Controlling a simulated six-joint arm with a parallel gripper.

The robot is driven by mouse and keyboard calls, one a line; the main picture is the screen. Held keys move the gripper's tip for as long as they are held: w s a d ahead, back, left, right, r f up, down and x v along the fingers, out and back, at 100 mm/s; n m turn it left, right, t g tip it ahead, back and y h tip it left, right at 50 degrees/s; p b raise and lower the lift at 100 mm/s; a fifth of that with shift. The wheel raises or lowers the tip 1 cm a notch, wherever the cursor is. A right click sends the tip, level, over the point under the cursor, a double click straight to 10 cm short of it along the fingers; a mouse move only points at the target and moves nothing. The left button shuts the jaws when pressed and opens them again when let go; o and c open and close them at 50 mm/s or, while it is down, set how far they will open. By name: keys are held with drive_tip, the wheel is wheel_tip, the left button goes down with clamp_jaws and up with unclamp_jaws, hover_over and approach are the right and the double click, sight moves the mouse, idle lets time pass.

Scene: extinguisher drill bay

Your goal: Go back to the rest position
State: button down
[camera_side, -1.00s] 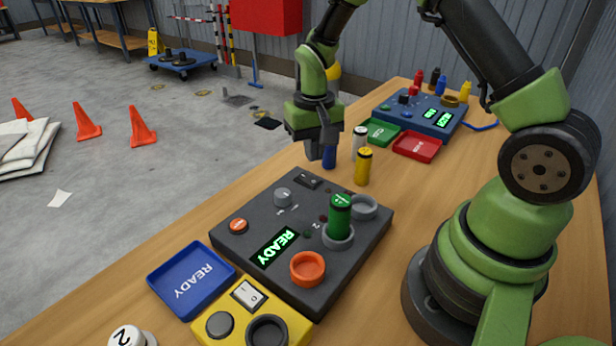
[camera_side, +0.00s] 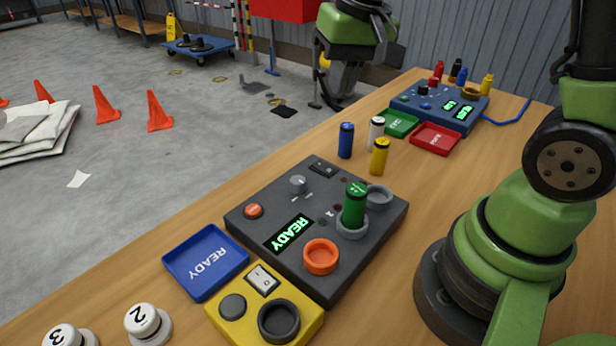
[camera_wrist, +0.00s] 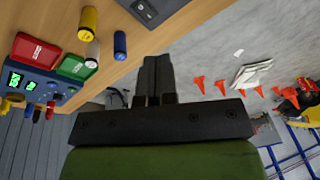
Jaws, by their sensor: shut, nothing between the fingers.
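My gripper (camera_side: 338,88) is at the top of the side view, raised beyond the table's far edge and apart from everything on the table. In the wrist view its fingers (camera_wrist: 154,75) are together with nothing between them. A blue cylinder (camera_side: 346,140), a white cylinder (camera_side: 376,133) and a yellow cylinder (camera_side: 379,156) stand upright on the table. A green cylinder (camera_side: 354,204) stands in a ring on the dark grey panel (camera_side: 262,215), whose display reads READY.
A blue tray (camera_side: 206,262) and a yellow box (camera_side: 230,325) lie in front of the panel. Green (camera_side: 402,124) and red (camera_side: 436,138) trays and a blue panel (camera_side: 425,98) are farther back. Orange cones (camera_side: 157,112) stand on the floor.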

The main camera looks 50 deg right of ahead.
drive_tip(key=s+a+r+t, duration=0.2)
drive_tip(key=s+r, duration=0.2)
drive_tip(key=s, duration=0.3)
drive_tip(key=s+a+r+n+t+y, duration=0.1)
drive_tip(key=s+a+r+t, duration=0.1)
drive_tip(key=s, duration=0.5)
drive_tip(key=shift+a+r+n+t+y, duration=0.3)
drive_tip(key=shift+a+r, duration=0.3)
drive_tip(key=shift+r, duration=0.3)
